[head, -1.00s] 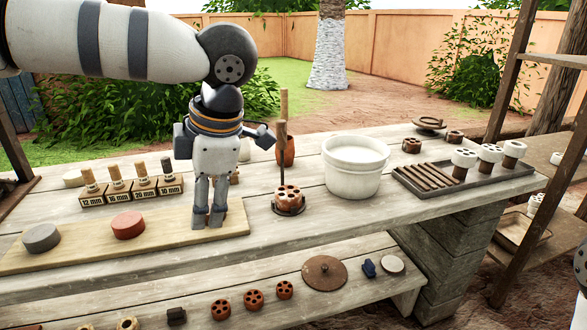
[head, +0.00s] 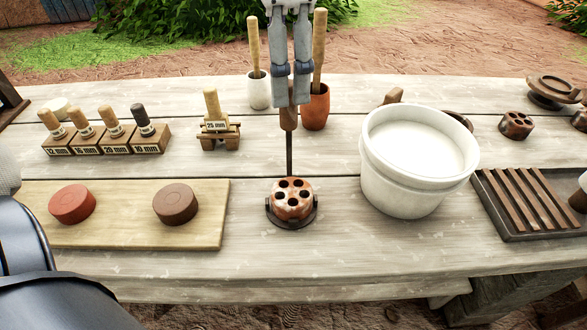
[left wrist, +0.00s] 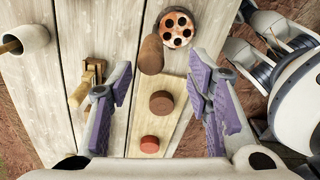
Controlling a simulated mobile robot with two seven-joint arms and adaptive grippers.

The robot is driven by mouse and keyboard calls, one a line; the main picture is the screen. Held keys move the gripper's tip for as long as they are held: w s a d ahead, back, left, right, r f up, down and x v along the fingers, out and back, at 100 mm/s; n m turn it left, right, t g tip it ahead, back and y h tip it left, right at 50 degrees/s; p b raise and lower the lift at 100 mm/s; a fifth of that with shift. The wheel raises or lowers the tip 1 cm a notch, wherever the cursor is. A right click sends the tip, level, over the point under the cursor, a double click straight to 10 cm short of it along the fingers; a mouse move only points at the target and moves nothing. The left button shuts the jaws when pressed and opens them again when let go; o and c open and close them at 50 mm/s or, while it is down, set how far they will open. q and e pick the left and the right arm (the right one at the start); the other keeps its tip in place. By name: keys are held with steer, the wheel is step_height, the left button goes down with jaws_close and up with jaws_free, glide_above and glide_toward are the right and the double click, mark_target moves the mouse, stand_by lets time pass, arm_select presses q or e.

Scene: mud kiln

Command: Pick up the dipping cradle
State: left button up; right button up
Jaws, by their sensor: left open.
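The dipping cradle stands upright on the bench, with a wooden handle (head: 288,118), a thin dark rod and a dark ring base. A reddish clay disc with several holes (head: 292,197) sits in the base. My left gripper (head: 290,92) points down at the handle's top, which is partly hidden by the fingers. In the left wrist view, the gripper's purple-padded fingers (left wrist: 160,85) are apart, with the handle (left wrist: 151,54) showing between and beyond the tips. Contact cannot be told. The clay disc (left wrist: 177,28) shows at the top of that view. My right gripper does not show.
A white bucket (head: 402,185) stands close on the right, then a slatted tray (head: 493,222). Behind the cradle are a white cup (head: 258,92) and an orange pot (head: 316,112). Stamps (head: 110,135) and a board (head: 125,232) with two pucks lie left.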

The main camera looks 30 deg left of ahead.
arm_select(q)
steer(key=f, duration=0.4)
steer(key=w+f, duration=0.1)
steer(key=f, duration=0.1)
steer(key=shift+a, duration=0.15)
jaws_close()
